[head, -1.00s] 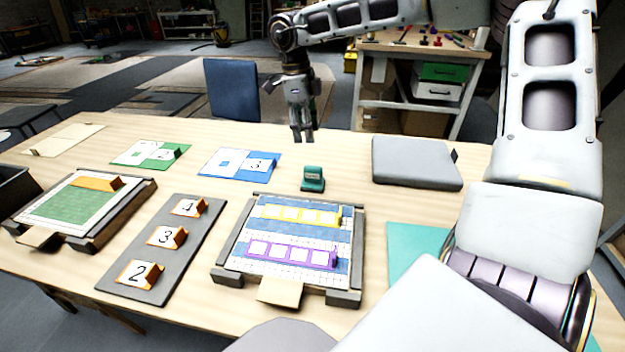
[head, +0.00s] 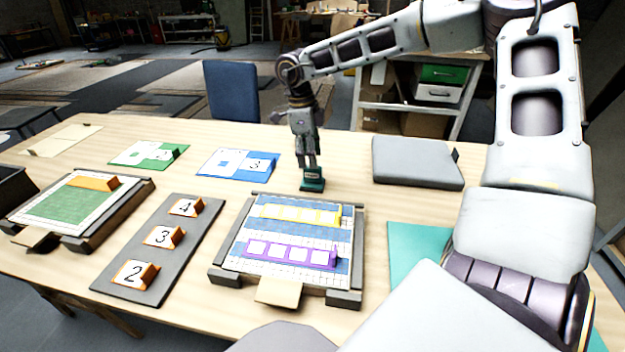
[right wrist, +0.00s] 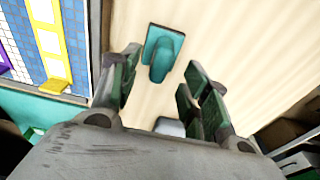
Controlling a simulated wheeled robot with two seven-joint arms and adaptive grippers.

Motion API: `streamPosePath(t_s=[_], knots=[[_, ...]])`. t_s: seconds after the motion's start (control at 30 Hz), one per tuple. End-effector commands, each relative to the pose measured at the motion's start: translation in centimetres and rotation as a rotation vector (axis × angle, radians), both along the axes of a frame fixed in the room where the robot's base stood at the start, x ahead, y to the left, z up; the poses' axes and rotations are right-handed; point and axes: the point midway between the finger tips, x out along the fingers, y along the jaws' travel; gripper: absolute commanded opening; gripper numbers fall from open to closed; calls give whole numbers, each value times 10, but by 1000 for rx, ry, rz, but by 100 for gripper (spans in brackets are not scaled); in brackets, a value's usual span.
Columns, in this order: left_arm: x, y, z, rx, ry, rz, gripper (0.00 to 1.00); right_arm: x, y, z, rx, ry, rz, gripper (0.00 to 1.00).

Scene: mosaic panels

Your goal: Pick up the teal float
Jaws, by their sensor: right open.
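The teal float (head: 313,185) stands on the table behind the blue mosaic panel, with its handle upward. In the right wrist view the float (right wrist: 165,50) shows as a teal plate with a handle, ahead of and between the open fingers. My right gripper (head: 308,164) points down directly above the float, its fingertips close to the handle. In the right wrist view the gripper (right wrist: 158,85) is open and holds nothing. Whether a finger touches the float cannot be told. My left gripper is not in view.
The blue mosaic panel (head: 240,282) with yellow and purple strips lies in front of the float. A grey slab (head: 415,165) lies to the right. A blue-and-white card (head: 222,163) lies to the left. A grey board (head: 115,283) holds numbered orange blocks. Bare table surrounds the float.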

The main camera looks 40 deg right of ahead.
Motion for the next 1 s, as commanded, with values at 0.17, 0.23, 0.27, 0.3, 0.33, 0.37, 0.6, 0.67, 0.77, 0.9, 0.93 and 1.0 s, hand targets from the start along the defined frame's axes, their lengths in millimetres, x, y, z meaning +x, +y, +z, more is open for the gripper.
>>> streamPosePath(t_s=[0.17,0.23,0.27,0.3,0.33,0.37,0.6,0.67,0.77,0.9,0.93,1.0], knots=[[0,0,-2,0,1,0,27,0,0,-3,0,0,0,46],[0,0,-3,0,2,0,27,-1,-1,-7,1,1,0,46],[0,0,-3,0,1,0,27,-1,-1,-10,1,1,0,46],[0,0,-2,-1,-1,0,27,-2,-2,-14,1,1,1,46],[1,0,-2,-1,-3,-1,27,-2,-2,-17,1,1,1,46],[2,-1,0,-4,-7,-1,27,-3,-3,-20,1,1,1,46],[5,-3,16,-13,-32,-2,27,-5,-6,-45,0,1,0,46],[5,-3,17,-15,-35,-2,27,-6,-6,-49,0,1,0,46],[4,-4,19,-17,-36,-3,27,-6,-7,-51,0,0,0,46],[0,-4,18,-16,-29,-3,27,-6,-7,-51,1,-1,0,46],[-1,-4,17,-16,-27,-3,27,-6,-7,-51,1,-1,0,46],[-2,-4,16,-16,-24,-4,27,-6,-7,-51,0,0,0,46]])
